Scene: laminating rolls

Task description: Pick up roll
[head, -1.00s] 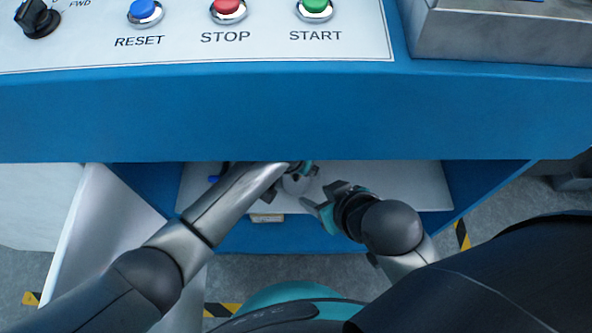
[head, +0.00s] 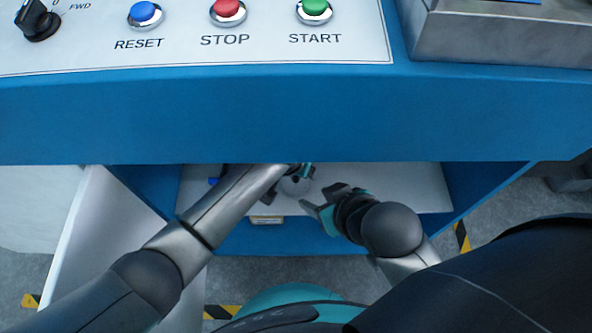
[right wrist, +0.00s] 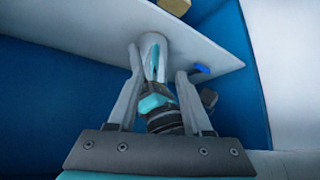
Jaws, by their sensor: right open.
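A whitish roll (head: 296,186) shows its round end on the white shelf below the blue machine front. In the right wrist view the roll (right wrist: 153,42) appears as a pale cylinder beyond my right fingers. My right gripper (head: 320,196) is open and empty, just right of the roll, with a small gap to it. Its two fingers (right wrist: 158,63) stand apart in the right wrist view. My left gripper (head: 304,170) is at the roll's upper side, partly hidden by its own arm and the machine edge. Its teal part (right wrist: 156,103) shows between my right fingers; whether it grips the roll is unclear.
The blue machine front (head: 290,115) overhangs the white shelf (head: 400,187) and hides its back. A small blue item (head: 213,181) lies on the left of the shelf. A small tan block (head: 266,219) sits at the shelf's front edge. The shelf's right part is clear.

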